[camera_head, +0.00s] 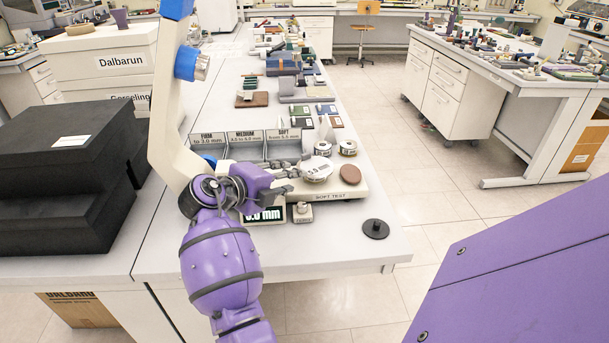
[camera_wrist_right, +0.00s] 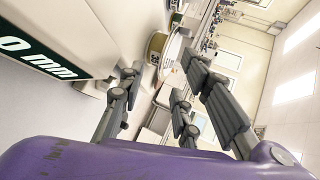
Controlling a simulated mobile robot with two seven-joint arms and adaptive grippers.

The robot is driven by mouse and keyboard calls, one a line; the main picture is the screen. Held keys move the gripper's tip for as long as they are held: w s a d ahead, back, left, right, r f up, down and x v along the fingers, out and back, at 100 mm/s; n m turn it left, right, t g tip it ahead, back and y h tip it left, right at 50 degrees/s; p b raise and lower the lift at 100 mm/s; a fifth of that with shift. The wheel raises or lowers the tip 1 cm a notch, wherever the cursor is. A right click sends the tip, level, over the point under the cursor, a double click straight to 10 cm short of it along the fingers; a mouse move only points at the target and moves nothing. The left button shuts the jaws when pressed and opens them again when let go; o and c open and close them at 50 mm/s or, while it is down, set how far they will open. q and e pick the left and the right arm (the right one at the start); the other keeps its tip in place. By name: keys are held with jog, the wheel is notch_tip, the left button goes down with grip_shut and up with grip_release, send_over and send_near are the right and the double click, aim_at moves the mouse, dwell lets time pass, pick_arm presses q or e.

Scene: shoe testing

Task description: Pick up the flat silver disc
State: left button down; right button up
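The flat silver disc (camera_head: 317,169) lies at the soft-test station (camera_head: 330,193), with a pale label on its top. In the right wrist view, the open fingers (camera_wrist_right: 165,95) point toward a round pale disc (camera_wrist_right: 173,48) just beyond the tips. I cannot tell whether a finger touches it.
A brown round pad (camera_head: 350,174) sits right of the disc, and two small silver cylinders (camera_head: 347,148) stand behind. A small metal block (camera_head: 301,212) and a "0 mm" display (camera_head: 264,215) are in front. A black round piece (camera_head: 375,229) lies near the table's front-right edge.

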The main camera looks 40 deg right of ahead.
aim_at(301, 189)
jog(key=x, duration=0.2)
jog(key=shift+d, duration=0.35)
jog(key=shift+w+d+f+b, duration=0.15)
jog(key=shift+d+f+b, duration=0.2)
jog(key=shift+d+f, duration=0.2)
jog(key=shift+w+d+f, duration=0.1)
jog(key=shift+d+f, duration=0.15)
jog(key=shift+w+d+b, duration=0.1)
jog(key=shift+d+b, duration=0.35)
jog(key=shift+b, duration=0.05)
jog(key=shift+r, duration=0.1)
jog(key=shift+c, duration=1.4)
jog(key=c, duration=0.4)
pick_arm(q)
jog(key=shift+s+d+f, duration=0.1)
jog(key=shift+s+f, duration=0.2)
jog(key=shift+f, duration=0.2)
jog(key=shift+s+f, duration=0.25)
jog(key=shift+f, duration=0.25)
pick_arm(e)
grip_shut()
pick_arm(q)
jog(key=shift+s, duration=0.2)
